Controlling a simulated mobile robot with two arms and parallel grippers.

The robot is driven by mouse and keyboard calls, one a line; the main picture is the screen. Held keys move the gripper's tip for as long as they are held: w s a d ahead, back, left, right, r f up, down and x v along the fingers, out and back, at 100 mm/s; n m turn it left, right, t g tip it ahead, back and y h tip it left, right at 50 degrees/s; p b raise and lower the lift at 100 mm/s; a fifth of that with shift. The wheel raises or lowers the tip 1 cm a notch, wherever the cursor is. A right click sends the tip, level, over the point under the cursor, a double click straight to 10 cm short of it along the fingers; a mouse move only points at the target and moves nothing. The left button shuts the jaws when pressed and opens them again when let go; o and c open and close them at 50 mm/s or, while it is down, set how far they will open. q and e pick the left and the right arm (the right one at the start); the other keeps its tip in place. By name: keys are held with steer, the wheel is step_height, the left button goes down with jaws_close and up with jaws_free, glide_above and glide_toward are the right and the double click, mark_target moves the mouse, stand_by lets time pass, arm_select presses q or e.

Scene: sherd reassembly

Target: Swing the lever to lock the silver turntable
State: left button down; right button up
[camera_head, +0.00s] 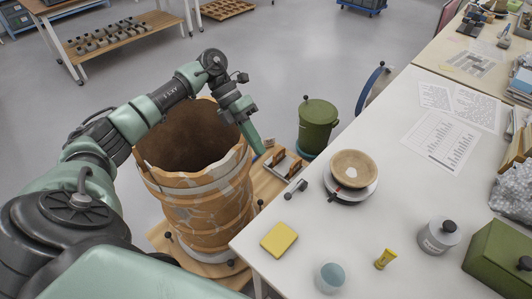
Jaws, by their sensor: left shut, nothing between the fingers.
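A large patched orange-brown jar (205,205) stands upright on a low wooden base (158,240). A silver-grey turntable rim (215,268) shows under its foot, mostly hidden by the jar and my arm. A short lever with a black knob (168,236) stands at the left of the jar's foot, and a second black knob (260,203) shows at its right. My left arm reaches over the jar's mouth. My left gripper (261,150) is shut and empty, pointing down beyond the jar's right rim, apart from both knobs. My right gripper is out of view.
A white table (310,240) stands close at the right, with a shallow bowl (353,169) on a small pale turntable (368,190). A yellow sponge (279,240) lies near its edge. A green lidded bin (318,125) stands behind. Grey floor is open further back.

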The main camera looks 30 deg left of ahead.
mark_target(295, 189)
arm_select(q)
steer(key=shift+d+r+p+x, duration=0.3)
steer(key=shift+p+x, duration=0.15)
steer(key=shift+x, duration=1.45)
steer(key=shift+d+r+p+x, duration=0.3)
steer(key=shift+p+x, duration=0.1)
steer(key=shift+x, duration=1.5)
steer(key=shift+d+r+p+x, duration=0.25)
steer(key=shift+p+x, duration=0.2)
steer(key=shift+x, duration=1.5)
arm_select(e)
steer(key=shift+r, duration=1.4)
arm_select(q)
steer(key=shift+s+d, duration=0.1)
steer(key=shift+d, duration=0.15)
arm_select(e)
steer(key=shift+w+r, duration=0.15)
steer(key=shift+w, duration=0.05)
